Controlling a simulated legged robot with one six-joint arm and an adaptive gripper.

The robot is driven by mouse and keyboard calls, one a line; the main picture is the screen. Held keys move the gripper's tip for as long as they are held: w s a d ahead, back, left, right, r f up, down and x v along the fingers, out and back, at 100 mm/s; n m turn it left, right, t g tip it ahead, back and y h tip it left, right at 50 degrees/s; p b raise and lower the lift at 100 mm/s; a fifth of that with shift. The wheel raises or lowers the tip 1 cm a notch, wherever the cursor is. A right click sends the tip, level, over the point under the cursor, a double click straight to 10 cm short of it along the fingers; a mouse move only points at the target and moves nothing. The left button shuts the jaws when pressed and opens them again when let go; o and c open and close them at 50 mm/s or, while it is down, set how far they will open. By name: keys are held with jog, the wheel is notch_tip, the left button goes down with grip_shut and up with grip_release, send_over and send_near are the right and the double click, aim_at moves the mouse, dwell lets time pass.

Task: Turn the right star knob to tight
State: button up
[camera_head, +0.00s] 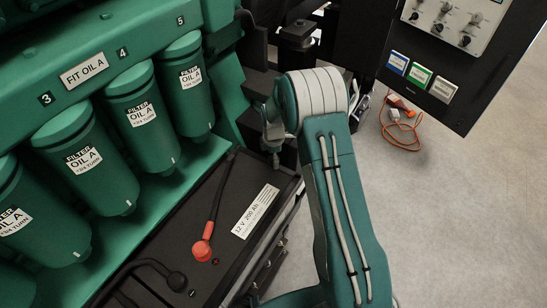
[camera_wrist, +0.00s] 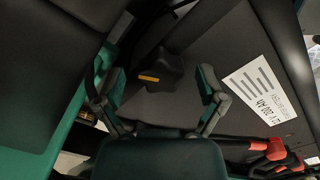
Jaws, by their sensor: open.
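A black star knob (camera_wrist: 172,78) with a yellow mark on its face shows in the wrist view, in front of a dark panel. My gripper (camera_wrist: 160,88) is open, with one finger to the left of the knob and one to the right. Both fingers look apart from the knob, but how deep they reach around it I cannot tell. In the head view my gripper (camera_head: 272,140) shows small beside the battery's far end, partly covered by my arm. I cannot make out the knob there.
A black battery (camera_head: 165,240) with a white label and a red terminal cap (camera_head: 201,250) lies below my arm. Green oil filters (camera_head: 140,115) line the left. A control panel (camera_head: 455,60) hangs at the upper right. An orange cable (camera_head: 402,130) lies on open floor.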

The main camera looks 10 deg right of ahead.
jog(key=c, duration=1.1)
jog(key=shift+c, duration=0.2)
jog(key=shift+m, duration=0.3)
jog(key=m, duration=1)
jog(key=shift+m, duration=0.3)
jog(key=m, duration=1.1)
jog(key=shift+s+a+m, duration=0.1)
jog(key=shift+m, duration=0.3)
